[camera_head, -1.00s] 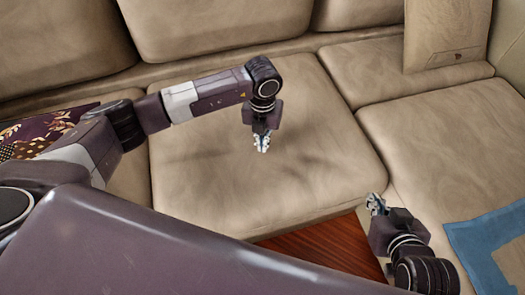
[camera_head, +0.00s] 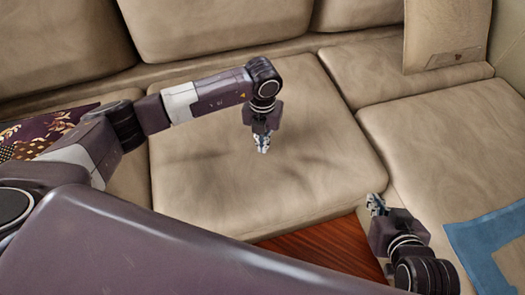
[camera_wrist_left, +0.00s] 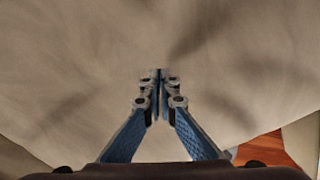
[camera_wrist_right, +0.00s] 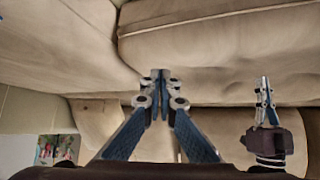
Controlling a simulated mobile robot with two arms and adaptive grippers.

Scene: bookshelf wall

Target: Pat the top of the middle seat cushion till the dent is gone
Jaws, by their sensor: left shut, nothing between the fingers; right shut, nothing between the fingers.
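The middle seat cushion (camera_head: 310,165) is a broad tan cushion in the centre of the head view. Soft dark patches show on its top around and left of my left gripper; I cannot tell shadow from dent. My left gripper (camera_head: 262,147) is shut and empty, pointing down over the middle of this cushion; I cannot tell whether its tips touch. In the left wrist view its fingers (camera_wrist_left: 160,75) meet in front of the tan surface (camera_wrist_left: 80,60). My right gripper (camera_head: 376,203) is shut and empty near the cushion's front right corner. Its closed fingers show in the right wrist view (camera_wrist_right: 160,78).
Back cushions (camera_head: 220,25) stand behind the seat. A tan pillow (camera_head: 445,35) leans at the back right. A patterned dark pillow (camera_head: 40,130) lies at left. Reddish wood floor (camera_head: 325,248) shows in front.

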